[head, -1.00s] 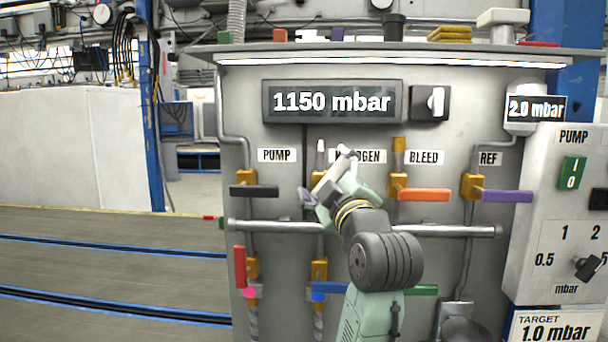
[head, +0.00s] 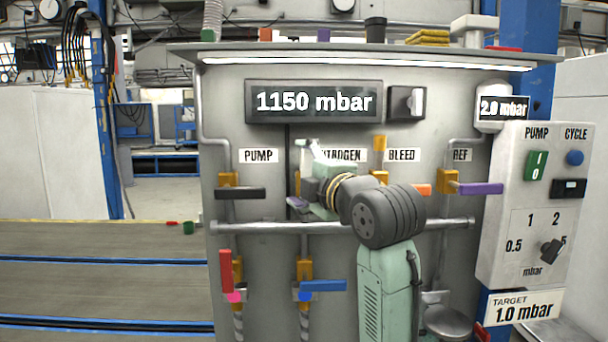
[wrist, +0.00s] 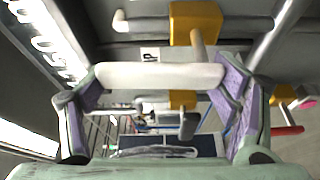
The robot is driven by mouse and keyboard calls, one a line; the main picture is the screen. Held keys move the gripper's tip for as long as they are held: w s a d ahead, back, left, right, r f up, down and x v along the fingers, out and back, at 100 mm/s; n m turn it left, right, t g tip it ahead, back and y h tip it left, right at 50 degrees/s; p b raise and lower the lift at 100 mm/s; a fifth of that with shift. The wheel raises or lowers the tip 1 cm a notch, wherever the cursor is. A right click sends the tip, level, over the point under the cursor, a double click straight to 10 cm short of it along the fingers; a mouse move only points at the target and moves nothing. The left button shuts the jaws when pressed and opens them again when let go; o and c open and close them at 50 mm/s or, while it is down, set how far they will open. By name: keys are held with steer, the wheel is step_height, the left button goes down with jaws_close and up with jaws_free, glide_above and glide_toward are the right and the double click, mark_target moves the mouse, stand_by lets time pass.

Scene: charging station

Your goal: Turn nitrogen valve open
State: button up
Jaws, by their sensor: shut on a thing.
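The nitrogen valve has a yellow body (head: 297,179) and a white handle, below the partly covered NITROGEN label (head: 342,155) in the head view. My gripper (head: 302,172) is at this valve, in front of the panel. In the wrist view the white handle (wrist: 160,75) spans between my purple-padded fingers (wrist: 165,92), which are shut on it. The yellow valve body (wrist: 195,22) is just beyond it. My gripper and arm hide much of the valve in the head view, so the handle's exact angle is hard to tell there.
The black PUMP handle (head: 240,193) is left of my gripper. The orange BLEED handle (head: 424,189) is partly behind my arm, and the purple REF handle (head: 481,188) is farther right. A grey horizontal pipe (head: 255,227) runs below. The display (head: 313,101) reads 1150 mbar.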

steer(key=shift+a+n, duration=0.2)
steer(key=shift+n, duration=0.2)
steer(key=o, duration=1.7)
steer(key=v, duration=1.2)
steer(key=shift+r, duration=0.15)
